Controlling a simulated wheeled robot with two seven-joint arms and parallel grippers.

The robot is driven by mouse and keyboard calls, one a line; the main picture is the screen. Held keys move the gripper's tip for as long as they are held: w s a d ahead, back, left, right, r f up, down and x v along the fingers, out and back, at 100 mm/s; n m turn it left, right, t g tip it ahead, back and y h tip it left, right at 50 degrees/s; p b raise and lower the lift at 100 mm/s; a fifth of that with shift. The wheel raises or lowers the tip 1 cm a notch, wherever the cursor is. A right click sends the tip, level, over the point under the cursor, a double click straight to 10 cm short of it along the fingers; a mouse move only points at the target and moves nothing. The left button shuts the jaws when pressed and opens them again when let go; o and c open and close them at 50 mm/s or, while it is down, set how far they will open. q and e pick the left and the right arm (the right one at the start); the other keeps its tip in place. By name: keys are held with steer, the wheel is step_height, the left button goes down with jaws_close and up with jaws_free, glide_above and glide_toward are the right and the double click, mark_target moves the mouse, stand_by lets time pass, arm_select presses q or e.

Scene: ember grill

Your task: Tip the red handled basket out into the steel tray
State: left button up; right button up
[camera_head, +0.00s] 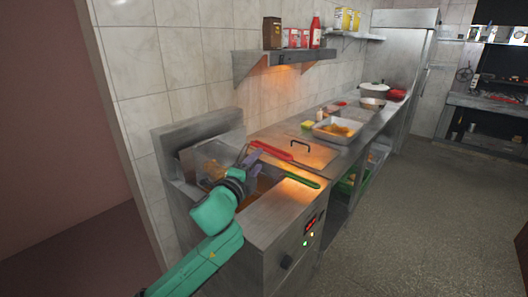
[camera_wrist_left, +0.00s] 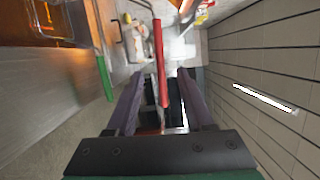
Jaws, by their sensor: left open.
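The red handle (camera_head: 270,149) of a basket sticks out over the fryer's right edge. Its wire basket (camera_head: 205,160) seems to sit in the fryer at the back left, partly hidden by my arm, with golden food near it. My left gripper (camera_head: 253,165) is open just beside the red handle. In the left wrist view the red handle (camera_wrist_left: 159,50) runs down between the open fingers (camera_wrist_left: 160,74); I cannot tell whether they touch it. The steel tray (camera_head: 350,138) stands farther along the counter with golden food in it. My right gripper is out of view.
A second handle, green (camera_head: 300,178), lies nearer the front of the fryer (camera_head: 272,215). A lid with a black grip (camera_head: 302,148) lies between fryer and tray. A shelf (camera_head: 285,56) with boxes and a red bottle hangs above. The floor at right is clear.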

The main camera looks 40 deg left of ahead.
mark_target(266, 152)
arm_select(q)
steer(key=p+x, duration=0.1)
steer(key=x, duration=0.6)
steer(key=shift+r, duration=0.1)
steer(key=shift+w+a, duration=0.1)
steer(key=shift+w, duration=0.25)
steer(key=shift+c, duration=0.3)
jaws_close()
stand_by(2.0)
